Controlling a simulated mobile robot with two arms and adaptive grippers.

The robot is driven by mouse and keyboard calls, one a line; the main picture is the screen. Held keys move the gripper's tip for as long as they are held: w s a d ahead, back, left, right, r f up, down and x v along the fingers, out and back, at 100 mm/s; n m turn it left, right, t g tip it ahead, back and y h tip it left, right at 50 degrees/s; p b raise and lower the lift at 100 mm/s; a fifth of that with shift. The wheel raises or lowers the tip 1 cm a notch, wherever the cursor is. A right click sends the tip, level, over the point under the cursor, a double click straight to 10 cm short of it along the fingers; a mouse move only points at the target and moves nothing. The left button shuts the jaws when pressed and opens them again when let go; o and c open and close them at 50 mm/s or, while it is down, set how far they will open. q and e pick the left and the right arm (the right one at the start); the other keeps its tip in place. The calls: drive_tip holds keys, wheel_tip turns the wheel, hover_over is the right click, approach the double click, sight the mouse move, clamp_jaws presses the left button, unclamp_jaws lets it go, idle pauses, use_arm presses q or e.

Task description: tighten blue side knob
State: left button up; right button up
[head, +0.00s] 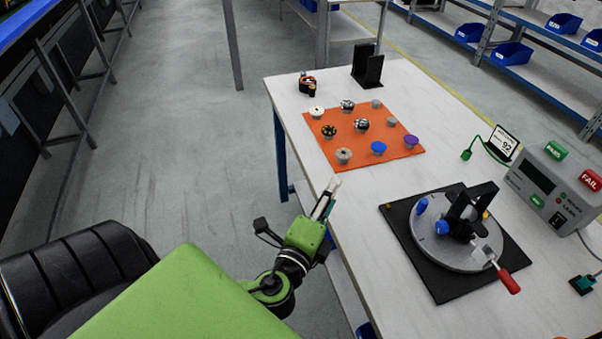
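A round grey turntable fixture (460,258) sits on a black square base plate (440,288) on the table. One blue knob (421,205) is at its left edge. A second blue knob (442,227) is nearer its middle, beside a black upright bracket (470,208). A red-handled lever (508,281) sticks out at the front right. My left gripper (328,194) is at the table's left edge, well left of the fixture and touching neither knob. Its fingers look close together, but the gap is unclear. My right gripper is not in view.
An orange mat (391,155) holds several small coloured and metal parts. A grey tester box (548,185) with PASS and FAIL labels stands right of the fixture. A black stand (367,68) is at the back. Bare table lies between my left gripper and the fixture.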

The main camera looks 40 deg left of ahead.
use_arm(q)
drive_tip(key=s+a+f+n+g, duration=0.1)
drive_tip(key=s+f+n+g, duration=0.2)
drive_tip(key=f, duration=0.3)
drive_tip(key=s+a+f+n+g+p, duration=0.1)
drive_tip(key=s+f+n+g, duration=0.2)
drive_tip(key=f, duration=0.4)
drive_tip(key=shift+s+a+n+g+y, duration=0.4)
drive_tip(key=shift+n+g, duration=0.3)
drive_tip(key=shift+n, duration=0.7)
drive_tip(key=shift+f, duration=0.1)
